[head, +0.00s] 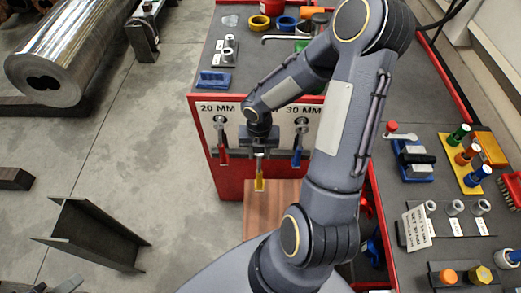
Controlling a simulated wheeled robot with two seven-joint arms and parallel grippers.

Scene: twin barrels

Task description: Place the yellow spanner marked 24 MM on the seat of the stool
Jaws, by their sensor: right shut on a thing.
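The yellow spanner (260,182) hangs below my right gripper (260,149), which is shut on it at the front of the red cabinet. Its upper part is hidden in the jaws, and no size mark is readable on it. In the picture its lower end overlaps the far edge of the stool's brown wooden seat (262,212); I cannot tell how high above the seat it is. My right forearm and elbow hide the seat's right side. The visible part of the seat is bare. My left gripper is not in view.
A red spanner (222,143) hangs under the 20 MM label and a blue spanner (298,146) under the 30 MM label, close on either side of my gripper. The grey bench top (240,55) holds tools. A dark steel beam (92,232) lies on the floor at left.

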